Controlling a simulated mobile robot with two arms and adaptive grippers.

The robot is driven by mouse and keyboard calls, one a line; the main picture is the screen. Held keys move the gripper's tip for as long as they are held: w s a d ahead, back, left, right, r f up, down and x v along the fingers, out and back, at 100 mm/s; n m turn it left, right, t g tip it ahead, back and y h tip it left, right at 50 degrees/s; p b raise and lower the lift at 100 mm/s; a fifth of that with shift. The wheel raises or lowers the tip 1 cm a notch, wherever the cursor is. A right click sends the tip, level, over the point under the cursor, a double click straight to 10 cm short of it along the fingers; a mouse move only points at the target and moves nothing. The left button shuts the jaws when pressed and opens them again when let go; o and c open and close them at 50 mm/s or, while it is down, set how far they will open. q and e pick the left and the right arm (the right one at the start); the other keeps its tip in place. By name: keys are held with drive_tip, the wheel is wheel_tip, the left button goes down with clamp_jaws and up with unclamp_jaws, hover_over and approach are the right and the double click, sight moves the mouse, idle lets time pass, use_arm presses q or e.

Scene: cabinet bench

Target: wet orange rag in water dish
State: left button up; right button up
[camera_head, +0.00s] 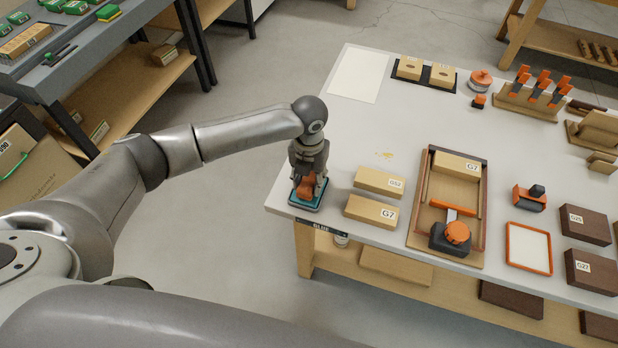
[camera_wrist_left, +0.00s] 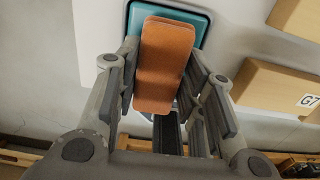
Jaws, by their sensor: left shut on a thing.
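The orange rag (camera_head: 306,187) is held between the fingers of my left gripper (camera_head: 309,183), right over the teal water dish (camera_head: 304,206) near the bench's left front corner. In the left wrist view the orange rag (camera_wrist_left: 164,65) looks like a folded pad, with the fingers of my left gripper (camera_wrist_left: 166,78) on both sides of it. The dish (camera_wrist_left: 203,22) shows behind it, its middle covered by the rag. I cannot tell whether the rag touches the water. My right gripper is not in view.
Two wooden blocks, one with a label (camera_head: 380,182) and one marked G7 (camera_head: 371,212), lie just right of the dish. A wooden clamp tray (camera_head: 413,222) stands beyond them. A white sheet (camera_head: 357,75) lies at the back left. The bench between sheet and dish is mostly clear.

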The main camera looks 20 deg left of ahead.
use_arm(q)
drive_tip(key=shift+f+b, duration=0.3)
drive_tip(key=shift+f, duration=0.3)
idle(0.3)
idle(0.4)
drive_tip(key=shift+s, duration=0.1)
idle(1.0)
drive_tip(key=shift+p, duration=0.3)
drive_tip(key=shift+r+p, duration=0.85)
wheel_tip(320, 180, up, 6)
drive_tip(key=p, duration=0.5)
drive_tip(key=shift+f, duration=0.25)
